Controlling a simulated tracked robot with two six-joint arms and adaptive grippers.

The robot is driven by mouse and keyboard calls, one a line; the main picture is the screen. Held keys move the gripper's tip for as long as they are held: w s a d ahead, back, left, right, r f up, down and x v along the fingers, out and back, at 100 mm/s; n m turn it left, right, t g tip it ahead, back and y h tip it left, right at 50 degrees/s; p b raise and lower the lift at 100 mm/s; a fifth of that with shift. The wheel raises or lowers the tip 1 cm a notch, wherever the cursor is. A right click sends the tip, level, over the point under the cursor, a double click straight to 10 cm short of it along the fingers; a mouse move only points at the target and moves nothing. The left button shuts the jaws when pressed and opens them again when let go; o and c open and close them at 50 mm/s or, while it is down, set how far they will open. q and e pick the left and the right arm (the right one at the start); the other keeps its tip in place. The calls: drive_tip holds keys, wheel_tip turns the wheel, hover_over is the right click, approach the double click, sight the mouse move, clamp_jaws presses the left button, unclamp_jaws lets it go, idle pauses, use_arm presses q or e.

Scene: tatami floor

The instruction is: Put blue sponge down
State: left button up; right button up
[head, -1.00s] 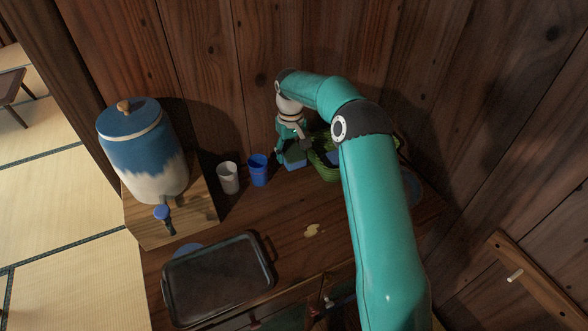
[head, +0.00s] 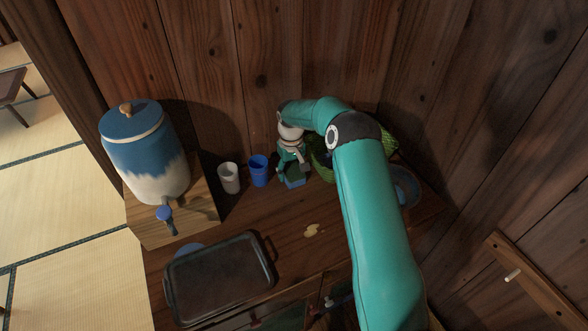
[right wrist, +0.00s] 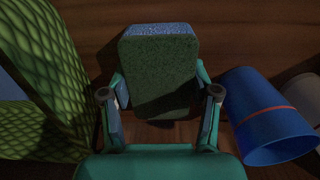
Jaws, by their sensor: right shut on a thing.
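The blue sponge (head: 295,182) is in my right gripper (head: 291,171), low at the back of the wooden cabinet top. In the right wrist view, the sponge (right wrist: 159,62) has a dark green scouring face and a blue edge, and the two fingers of the right gripper (right wrist: 160,98) close on its sides. I cannot tell whether the sponge touches the wood. My left gripper is not in view.
A blue cup (head: 259,171) stands close left of the sponge, with a white cup (head: 229,178) beyond it. A green basket (head: 322,160) is close on the right. A dark tray (head: 218,278) and yellow spill (head: 311,230) lie in front.

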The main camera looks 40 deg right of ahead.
sight(291, 169)
drive_tip(key=o, duration=1.1)
drive_tip(key=shift+r, duration=0.45)
wheel_tip(291, 169, up, 11)
drive_tip(key=shift+r+b, duration=0.1)
drive_tip(key=shift+b, duration=0.65)
